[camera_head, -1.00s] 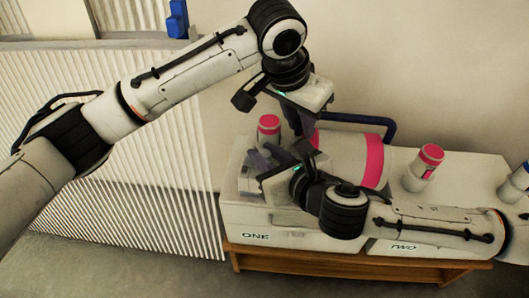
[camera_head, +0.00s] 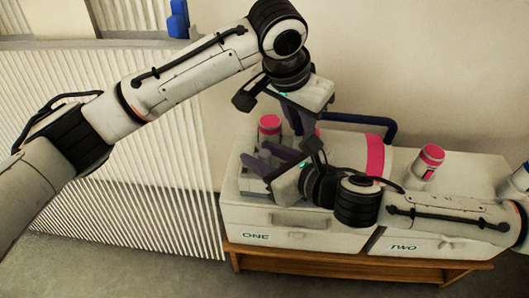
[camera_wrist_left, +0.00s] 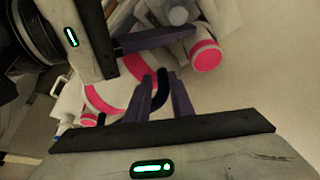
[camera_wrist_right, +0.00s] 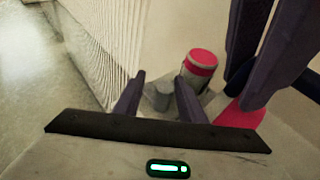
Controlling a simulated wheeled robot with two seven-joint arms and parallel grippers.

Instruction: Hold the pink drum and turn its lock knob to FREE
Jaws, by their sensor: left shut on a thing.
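The drum (camera_head: 375,155) is white with pink bands and lies on the white units, partly hidden behind my arms. It also shows in the left wrist view (camera_wrist_left: 139,67). My left gripper (camera_wrist_left: 157,92) is shut on the drum's dark blue bar handle (camera_head: 362,119). My right gripper (camera_head: 268,160) is at the drum's left end with its fingers apart. In the right wrist view, a grey cylindrical knob (camera_wrist_right: 161,95) shows beyond and between its fingertips (camera_wrist_right: 157,83); contact cannot be told. The knob's setting is not readable.
A pink-topped canister (camera_head: 269,126) stands close behind the right gripper, and another (camera_head: 428,160) stands right of the drum. White units labelled ONE (camera_head: 240,222) and TWO (camera_head: 385,247) sit on a wooden base (camera_head: 330,262). A ribbed panel (camera_head: 110,130) is at left.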

